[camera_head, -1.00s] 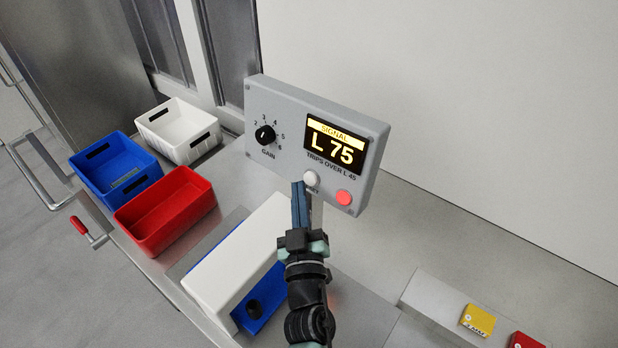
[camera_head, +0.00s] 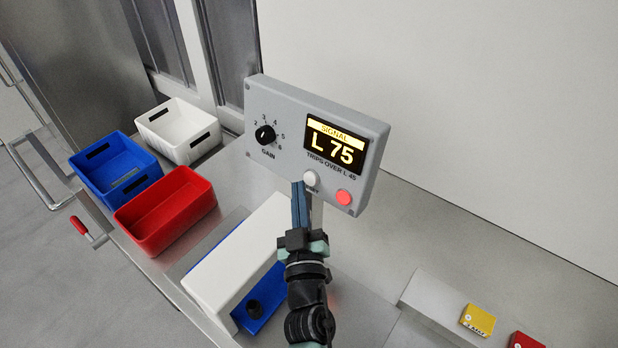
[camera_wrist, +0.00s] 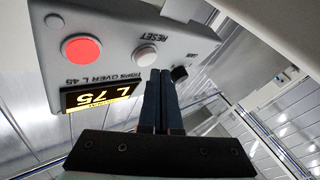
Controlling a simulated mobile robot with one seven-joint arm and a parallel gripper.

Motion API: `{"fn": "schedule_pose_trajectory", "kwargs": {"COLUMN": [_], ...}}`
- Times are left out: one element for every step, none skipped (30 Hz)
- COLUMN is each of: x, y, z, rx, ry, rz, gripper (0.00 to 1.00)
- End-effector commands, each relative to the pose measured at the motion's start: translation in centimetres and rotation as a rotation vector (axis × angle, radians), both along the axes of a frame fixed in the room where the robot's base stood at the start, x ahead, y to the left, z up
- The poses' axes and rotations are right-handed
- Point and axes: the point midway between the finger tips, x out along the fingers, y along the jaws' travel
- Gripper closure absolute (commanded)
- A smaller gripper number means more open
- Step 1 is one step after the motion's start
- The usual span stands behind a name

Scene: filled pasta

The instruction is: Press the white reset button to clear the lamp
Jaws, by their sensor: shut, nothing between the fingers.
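A grey control box (camera_head: 285,115) stands at the centre of the head view. Its white reset button (camera_head: 310,178) sits on the lower front face, left of the lit red lamp (camera_head: 344,197). The display (camera_head: 335,146) reads L 75, over the words "TRIPS OVER L 45". My gripper (camera_head: 299,184) is shut and empty, its fingertips just beside the reset button's left edge in the head view. In the wrist view the fingertips (camera_wrist: 161,72) lie just below the white button (camera_wrist: 145,54), with the lamp (camera_wrist: 82,50) to the left. I cannot tell whether they touch the button.
A black gain knob (camera_head: 265,135) is on the box's left side. A white bin (camera_head: 178,130), a blue bin (camera_head: 92,162) and a red bin (camera_head: 150,238) stand at the left. A white block-shaped unit (camera_head: 215,285) lies below the box. Yellow (camera_head: 477,320) and red (camera_head: 525,340) pieces lie at lower right.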

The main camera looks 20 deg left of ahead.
Motion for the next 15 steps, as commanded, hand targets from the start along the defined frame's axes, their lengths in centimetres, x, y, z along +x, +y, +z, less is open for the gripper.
{"fn": "schedule_pose_trajectory", "kwargs": {"x": [0.00,0.00,0.00,0.00,0.00,0.00,0.00,0.00,0.01,0.02,0.06,0.13,0.21,0.31,0.45], "y": [0.00,0.00,0.00,0.00,0.00,0.00,0.00,0.00,0.00,-0.01,-0.02,-0.04,-0.07,-0.11,-0.18], "z": [0.00,0.00,0.00,0.00,0.00,0.00,0.00,0.00,0.00,0.01,0.02,0.04,0.06,0.08,0.07], "rx": [0.000,0.000,0.000,0.000,0.000,0.000,0.000,0.000,0.000,0.000,0.000,0.000,0.001,0.001,0.000], "ry": [0.000,0.000,0.000,0.000,0.000,0.000,0.000,0.000,0.000,0.000,0.000,0.000,-0.001,-0.001,0.000], "rz": [0.000,0.000,0.000,0.000,0.000,0.000,0.000,0.000,0.000,0.000,0.000,0.000,-0.001,-0.001,-0.001], "gripper": [1.00,1.00,1.00,1.00,1.00,1.00,1.00,1.00,1.00,1.00,1.00,1.00,1.00,1.00,1.00]}}
